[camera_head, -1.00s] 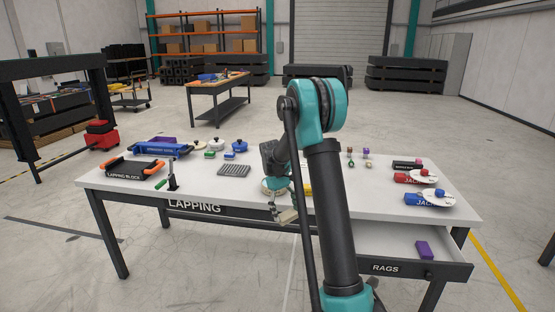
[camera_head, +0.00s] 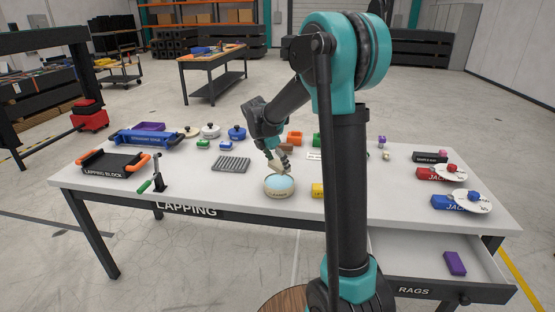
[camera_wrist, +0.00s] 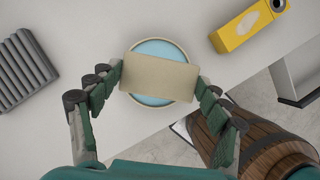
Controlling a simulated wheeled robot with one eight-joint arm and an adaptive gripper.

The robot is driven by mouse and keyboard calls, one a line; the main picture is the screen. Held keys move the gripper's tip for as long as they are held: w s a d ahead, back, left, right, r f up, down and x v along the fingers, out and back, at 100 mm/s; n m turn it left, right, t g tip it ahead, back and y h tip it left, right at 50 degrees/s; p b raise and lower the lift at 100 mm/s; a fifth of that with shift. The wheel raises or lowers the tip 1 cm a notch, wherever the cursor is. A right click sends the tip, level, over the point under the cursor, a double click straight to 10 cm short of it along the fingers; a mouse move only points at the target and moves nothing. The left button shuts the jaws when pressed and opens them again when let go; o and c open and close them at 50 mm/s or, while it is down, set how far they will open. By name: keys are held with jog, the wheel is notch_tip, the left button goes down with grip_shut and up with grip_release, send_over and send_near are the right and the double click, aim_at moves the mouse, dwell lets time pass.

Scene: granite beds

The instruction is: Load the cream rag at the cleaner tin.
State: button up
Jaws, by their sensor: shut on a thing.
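The cream rag (camera_wrist: 160,80) is a flat rectangular pad held between the fingers of my gripper (camera_wrist: 160,92) in the wrist view. The cleaner tin (camera_wrist: 150,43) is round, with a cream rim and pale blue contents, and lies behind the rag in that view. The rag covers the tin's middle and overlaps its rim. In the head view my gripper (camera_head: 277,166) is just above the tin (camera_head: 279,191), with the rag (camera_head: 276,167) tilted between its fingers. I cannot tell whether the rag touches the blue surface.
A grey ridged block (camera_head: 231,164) lies left of the tin, and a yellow box (camera_head: 317,190) right. The open RAGS drawer (camera_head: 420,262) holds a purple rag (camera_head: 455,263). A wooden barrel (camera_wrist: 258,135) stands by the table's front edge. Lidded pots (camera_head: 210,131) stand farther back.

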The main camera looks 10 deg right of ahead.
send_over(278, 183)
jog(key=shift+w+f, duration=0.15)
jog(key=shift+f, duration=2.2)
jog(key=shift+f, duration=0.7)
jog(key=shift+r, duration=0.15)
jog(key=shift+r, duration=3.4)
